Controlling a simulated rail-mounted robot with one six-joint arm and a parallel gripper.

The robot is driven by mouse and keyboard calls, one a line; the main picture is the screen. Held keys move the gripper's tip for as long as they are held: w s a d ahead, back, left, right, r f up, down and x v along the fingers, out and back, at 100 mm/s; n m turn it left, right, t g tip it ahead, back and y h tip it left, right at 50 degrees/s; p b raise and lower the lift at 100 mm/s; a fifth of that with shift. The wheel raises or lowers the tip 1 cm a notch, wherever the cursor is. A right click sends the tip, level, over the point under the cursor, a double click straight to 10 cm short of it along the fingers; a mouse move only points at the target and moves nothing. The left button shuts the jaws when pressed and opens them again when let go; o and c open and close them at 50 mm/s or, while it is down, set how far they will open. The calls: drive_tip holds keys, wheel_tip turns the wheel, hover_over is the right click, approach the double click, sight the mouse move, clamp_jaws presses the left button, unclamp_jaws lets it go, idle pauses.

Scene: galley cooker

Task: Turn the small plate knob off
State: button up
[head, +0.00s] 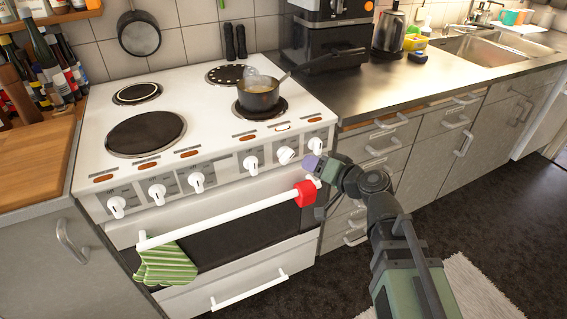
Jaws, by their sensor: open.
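The white cooker (190,100) carries a row of white knobs on its front panel. The rightmost knob (316,144) is just above my gripper. The knob to its left (285,155) looks turned at an angle, unlike its neighbours. Farther left are another knob (250,163) and several more. I cannot tell from the panel marks which knob serves the small plate. A small plate (137,93) lies bare at the back left. My gripper (312,171) is open near the panel's right end, apart from the angled knob. Its fingertips are small and partly unclear.
A saucepan (260,97) stands on the front right plate, its handle pointing right. The white oven rail (225,216) runs below the knobs, with a red block (305,193) at its right end close to my gripper. A striped green cloth (166,264) hangs left.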

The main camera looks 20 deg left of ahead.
sight(290, 157)
drive_tip(key=b+x, duration=0.2)
drive_tip(key=x, duration=0.8)
drive_tip(key=shift+a+f+b, duration=0.1)
drive_tip(key=shift+f+b, duration=0.15)
drive_tip(key=shift+b, duration=0.05)
drive_tip(key=c, duration=0.6)
